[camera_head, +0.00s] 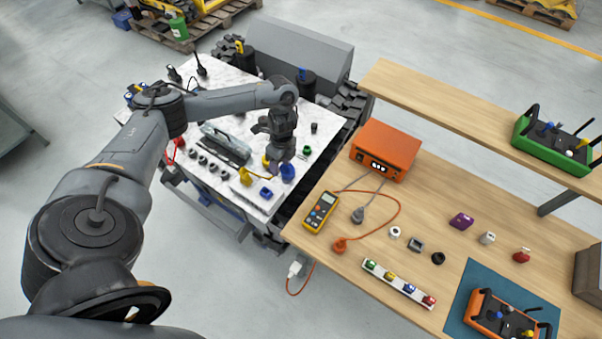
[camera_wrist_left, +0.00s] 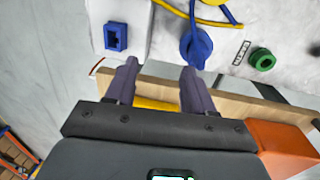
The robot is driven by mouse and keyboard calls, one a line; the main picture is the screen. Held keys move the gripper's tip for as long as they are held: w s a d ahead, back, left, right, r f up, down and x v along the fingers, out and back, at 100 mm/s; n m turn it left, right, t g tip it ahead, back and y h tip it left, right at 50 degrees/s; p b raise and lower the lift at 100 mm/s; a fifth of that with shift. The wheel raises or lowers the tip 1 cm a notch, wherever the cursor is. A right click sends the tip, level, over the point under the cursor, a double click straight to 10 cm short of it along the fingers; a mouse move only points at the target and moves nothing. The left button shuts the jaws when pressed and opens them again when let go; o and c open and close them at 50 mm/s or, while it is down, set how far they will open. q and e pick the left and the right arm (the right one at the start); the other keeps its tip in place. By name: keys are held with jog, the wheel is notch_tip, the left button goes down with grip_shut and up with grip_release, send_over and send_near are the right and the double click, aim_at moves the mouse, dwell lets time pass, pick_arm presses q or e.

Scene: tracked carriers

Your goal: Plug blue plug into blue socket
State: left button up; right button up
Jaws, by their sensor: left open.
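The blue plug (camera_head: 288,172), a round blue body, sits on the white carrier top near its front right edge. In the left wrist view the blue plug (camera_wrist_left: 196,46) has a blue cable and lies just beyond the right finger. The blue socket (camera_head: 266,192), a square block, is on a white plate at the carrier's front edge. The blue socket (camera_wrist_left: 115,37) shows its dark opening beyond the left finger. My left gripper (camera_head: 280,156) hangs above the plug; its fingers (camera_wrist_left: 160,70) are apart with nothing between them. My right gripper is not in view.
A yellow connector (camera_head: 245,176) with a yellow cable is left of the blue socket. A green ring-like part (camera_head: 306,150) lies to the right. The wooden bench (camera_head: 330,238) holds an orange box (camera_head: 384,150) and a yellow meter (camera_head: 321,212).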

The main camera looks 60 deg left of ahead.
pick_arm(q)
jog(key=shift+t, duration=0.7)
jog(key=w+a+r, duration=0.1)
jog(key=w, duration=0.1)
jog(key=w+a+r+b, duration=0.1)
jog(key=shift+w+a+r+b, duration=0.1)
jog(key=shift+w+r+b, duration=0.2)
jog(key=shift+w, duration=0.1)
notch_tip(320, 180, down, 4)
jog(key=shift+w+f+b, duration=0.1)
jog(key=shift+w+b, duration=0.05)
jog(key=shift+b, duration=1.1)
jog(key=shift+f+b, duration=0.4)
jog(key=shift+f, duration=0.3)
jog(key=shift+f+b, duration=0.45)
jog(key=shift+f, duration=1.7)
jog(key=shift+a, duration=0.1)
jog(key=shift+c, duration=0.4)
grip_shut()
